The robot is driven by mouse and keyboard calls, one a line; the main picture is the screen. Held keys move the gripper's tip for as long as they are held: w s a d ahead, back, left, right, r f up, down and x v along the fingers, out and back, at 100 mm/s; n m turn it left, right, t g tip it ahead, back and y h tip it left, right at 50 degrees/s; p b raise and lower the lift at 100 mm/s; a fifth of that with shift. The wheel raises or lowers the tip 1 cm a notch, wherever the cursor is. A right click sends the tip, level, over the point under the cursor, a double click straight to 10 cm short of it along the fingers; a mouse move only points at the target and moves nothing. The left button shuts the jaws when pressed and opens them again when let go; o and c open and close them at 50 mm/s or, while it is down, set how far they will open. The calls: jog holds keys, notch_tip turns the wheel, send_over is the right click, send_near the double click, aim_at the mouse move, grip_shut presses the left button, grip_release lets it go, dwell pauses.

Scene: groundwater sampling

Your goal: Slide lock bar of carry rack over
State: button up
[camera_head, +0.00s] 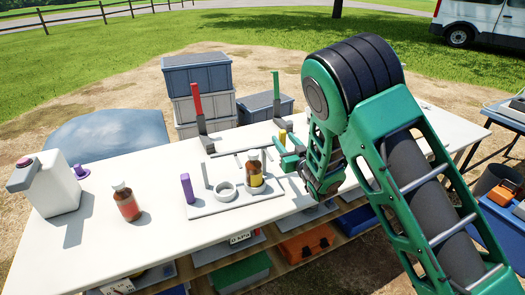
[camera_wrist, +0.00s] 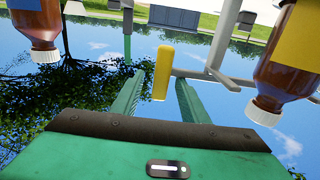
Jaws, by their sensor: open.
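My gripper (camera_head: 289,151) is at that tab. In the wrist view, which looks upside down, my open gripper (camera_wrist: 157,98) has the yellow tab (camera_wrist: 162,72) between its two green fingers, with gaps visible on both sides. A grey bar (camera_wrist: 204,76) shows beside it.
A grey tray (camera_head: 207,209) in front holds a brown bottle (camera_head: 256,180), a ring (camera_head: 225,191) and a purple block (camera_head: 187,188). An orange-brown bottle (camera_head: 127,204) and white jug (camera_head: 50,186) stand left. Stacked crates (camera_head: 197,76) are behind. The table's front left is clear.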

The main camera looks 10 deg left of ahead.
aim_at(268, 144)
grip_shut()
jog(key=shift+s+a, duration=0.4)
jog(key=shift+a, duration=0.35)
jog(key=shift+s+a, duration=0.4)
jog(key=shift+a, duration=0.3)
jog(key=shift+s+a+r, duration=0.1)
jog(key=shift+s+a, duration=0.25)
jog(key=shift+a, duration=0.3)
jog(key=shift+s+a, duration=0.3)
jog(key=shift+a, duration=0.45)
jog(key=shift+s+a, duration=0.35)
jog(key=shift+a, duration=0.25)
jog(key=shift+s+a, duration=0.3)
jog(key=shift+a, duration=0.3)
